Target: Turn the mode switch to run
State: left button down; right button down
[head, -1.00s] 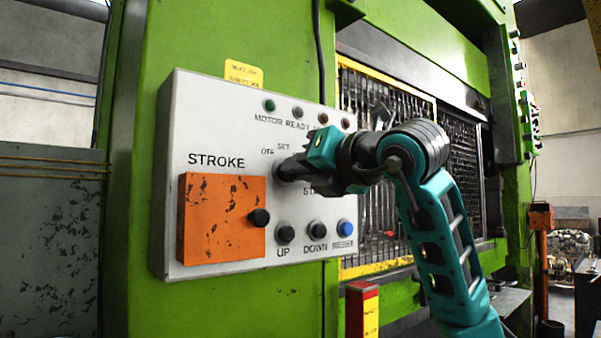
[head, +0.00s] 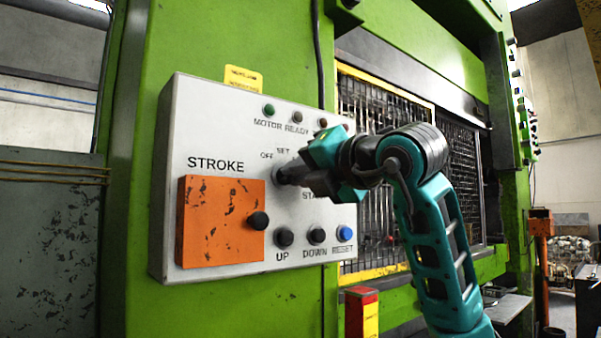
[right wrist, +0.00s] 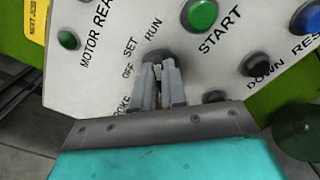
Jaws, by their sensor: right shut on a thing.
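The mode switch (right wrist: 157,57) is a dark round knob on the light grey control panel (head: 230,122), with the labels OFF, SET and RUN around it. In the right wrist view, my right gripper (right wrist: 158,80) is shut on the switch, its fingers on either side of a lighter grip piece. In the head view, my right gripper (head: 287,175) reaches the switch from the right and covers much of it and the RUN label. Which label the switch points to is not clear. My left gripper is not in view.
A green START button (right wrist: 201,14) sits close to the switch. Below are the black UP (head: 284,236) and DOWN (head: 317,235) buttons and the blue RESET button (head: 346,233). An orange STROKE cover (head: 215,222) juts out at the left. A red and yellow post (head: 362,312) stands below.

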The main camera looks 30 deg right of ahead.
jog(key=c, duration=1.2)
grip_release()
jog(key=shift+s+d+b, duration=0.15)
jog(key=shift+s+d, duration=0.05)
jog(key=shift+s, duration=1.95)
jog(key=shift+s+d+b, duration=0.1)
jog(key=shift+s+d, duration=0.05)
jog(key=shift+s, duration=2)
jog(key=shift+s+d+b, duration=0.15)
jog(key=shift+s+d, duration=0.05)
jog(key=shift+s, duration=1.95)
